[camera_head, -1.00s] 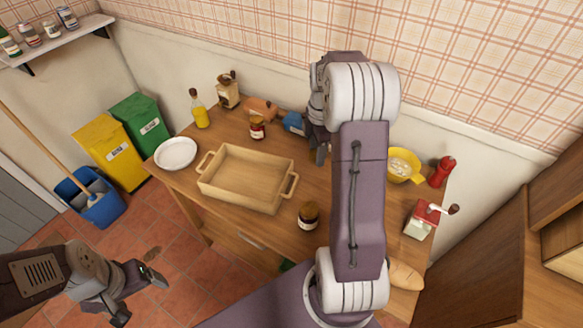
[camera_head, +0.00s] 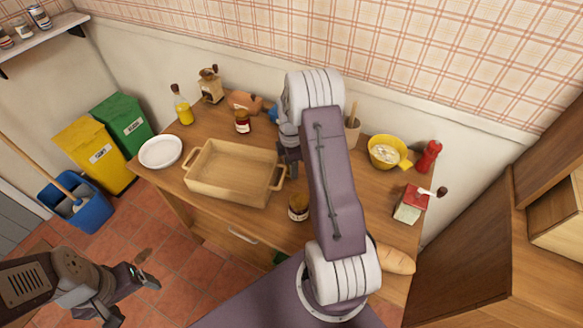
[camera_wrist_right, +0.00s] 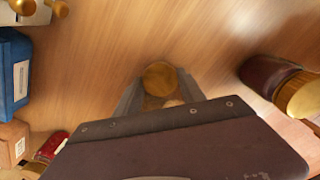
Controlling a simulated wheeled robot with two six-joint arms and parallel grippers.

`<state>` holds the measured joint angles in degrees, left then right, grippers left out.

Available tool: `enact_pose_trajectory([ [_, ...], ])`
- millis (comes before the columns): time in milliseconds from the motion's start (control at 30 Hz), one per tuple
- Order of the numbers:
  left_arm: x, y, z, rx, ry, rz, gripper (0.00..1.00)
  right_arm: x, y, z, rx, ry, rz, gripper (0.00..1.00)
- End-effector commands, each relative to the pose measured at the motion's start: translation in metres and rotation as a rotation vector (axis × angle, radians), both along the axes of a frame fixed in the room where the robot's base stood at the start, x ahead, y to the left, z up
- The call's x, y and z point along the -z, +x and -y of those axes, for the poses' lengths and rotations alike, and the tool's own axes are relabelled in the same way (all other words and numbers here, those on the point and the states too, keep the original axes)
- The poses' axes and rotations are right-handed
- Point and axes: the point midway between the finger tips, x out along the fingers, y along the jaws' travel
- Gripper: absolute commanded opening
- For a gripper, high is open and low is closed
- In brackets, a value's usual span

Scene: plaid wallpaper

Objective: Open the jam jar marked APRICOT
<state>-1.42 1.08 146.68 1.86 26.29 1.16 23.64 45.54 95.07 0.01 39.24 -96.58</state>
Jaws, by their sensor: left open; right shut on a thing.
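My right gripper (camera_head: 290,168) is over the counter, to the right of the wooden tray, partly hidden by my right arm. In the right wrist view its fingers are shut on a round gold-topped thing (camera_wrist_right: 160,78), which looks like a jar lid. I cannot make out this thing in the head view. A dark jar (camera_head: 298,207) stands near the counter's front edge. A dark red, gold-capped jar (camera_wrist_right: 272,75) shows at the right of the wrist view. No label is readable. My left gripper (camera_head: 128,297) is open and empty, over the floor.
The wooden tray (camera_head: 203,193) is on the counter, with a white plate (camera_head: 160,152) to its left. A blue box (camera_wrist_right: 14,75) is at the wrist view's left edge.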

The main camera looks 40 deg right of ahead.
Motion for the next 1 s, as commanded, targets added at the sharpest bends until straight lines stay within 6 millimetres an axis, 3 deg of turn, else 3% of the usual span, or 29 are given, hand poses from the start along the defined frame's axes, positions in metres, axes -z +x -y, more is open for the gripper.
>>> enact_pose_trajectory([
  [100, 0.000, 0.000, 0.000, 0.000, 0.000, 0.000, 0.81, 0.012, -0.003, 0.001, 0.002, 0.001, -0.004, 0.00],
  [433, 0.002, 0.000, 0.000, 0.000, 0.000, 0.000, 0.81, 0.016, -0.003, 0.001, 0.001, 0.001, -0.003, 0.00],
  [467, 0.002, 0.000, 0.000, 0.000, 0.000, 0.000, 0.81, 0.015, -0.002, 0.001, 0.001, 0.001, -0.002, 0.52],
  [500, 0.001, 0.000, 0.000, 0.000, 0.000, 0.000, 0.81, 0.015, -0.002, 0.001, 0.001, 0.001, -0.002, 0.63],
  [533, 0.001, 0.000, 0.000, 0.000, 0.000, 0.000, 0.81, 0.015, -0.003, 0.001, 0.001, 0.001, -0.002, 0.68],
  [867, 0.000, 0.000, 0.000, 0.000, 0.000, 0.000, 0.81, 0.013, -0.003, 0.001, 0.001, 0.001, -0.002, 0.68],
  [1000, -0.002, 0.000, 0.000, 0.000, 0.000, 0.000, 0.81, -0.006, -0.001, 0.002, 0.001, -0.001, 0.002, 0.68],
])
